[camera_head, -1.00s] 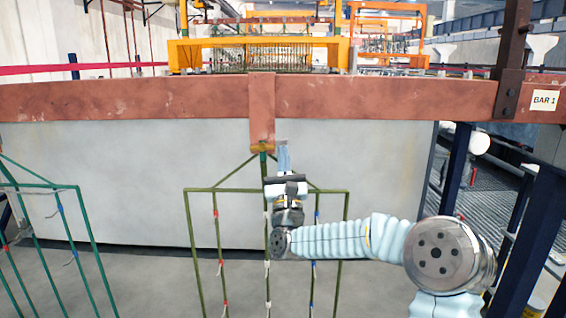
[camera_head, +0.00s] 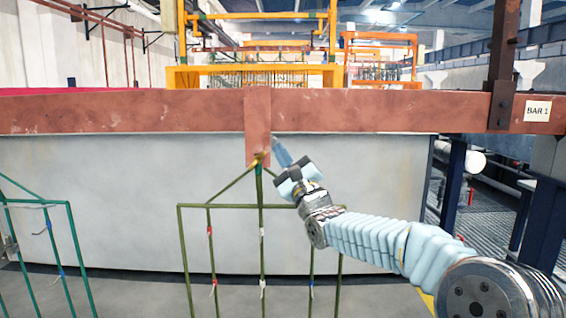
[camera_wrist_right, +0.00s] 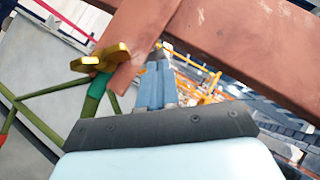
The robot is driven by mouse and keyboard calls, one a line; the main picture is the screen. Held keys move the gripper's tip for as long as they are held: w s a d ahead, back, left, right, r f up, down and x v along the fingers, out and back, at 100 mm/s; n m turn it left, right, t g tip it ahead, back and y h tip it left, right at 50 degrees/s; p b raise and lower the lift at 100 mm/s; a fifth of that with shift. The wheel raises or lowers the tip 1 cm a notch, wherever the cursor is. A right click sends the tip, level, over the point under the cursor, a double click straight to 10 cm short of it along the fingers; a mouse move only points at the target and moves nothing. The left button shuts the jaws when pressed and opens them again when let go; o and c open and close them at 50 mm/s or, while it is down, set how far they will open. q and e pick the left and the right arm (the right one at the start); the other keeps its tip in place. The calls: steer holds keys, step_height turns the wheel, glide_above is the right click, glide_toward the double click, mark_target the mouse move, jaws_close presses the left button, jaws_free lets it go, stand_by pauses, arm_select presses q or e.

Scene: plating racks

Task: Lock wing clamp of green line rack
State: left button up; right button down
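An olive-green rack (camera_head: 262,228) hangs at centre in the head view, below a copper plate (camera_head: 258,125) on the long copper bar. Its brass wing clamp (camera_head: 262,158) sits at the plate's lower end; the brass wings show larger in the right wrist view (camera_wrist_right: 103,61), above a green collar. My right gripper (camera_head: 281,151) is right of the clamp, tilted up and left, with its blue fingertips near the plate's right edge. The fingers (camera_wrist_right: 155,86) are together and hold nothing visible. They appear apart from the wings. My left gripper is not recognisable in view.
A teal-green rack (camera_head: 70,240) hangs at the left. The copper bar (camera_head: 390,110) spans the view, with a BAR 1 label (camera_head: 537,111) at right. A pale tank wall (camera_head: 100,180) stands behind the racks.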

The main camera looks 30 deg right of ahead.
arm_select(q)
steer(key=shift+f, duration=0.2)
arm_select(e)
steer(key=shift+r, duration=0.35)
arm_select(q)
steer(key=shift+f, duration=0.1)
arm_select(e)
steer(key=shift+f, duration=0.1)
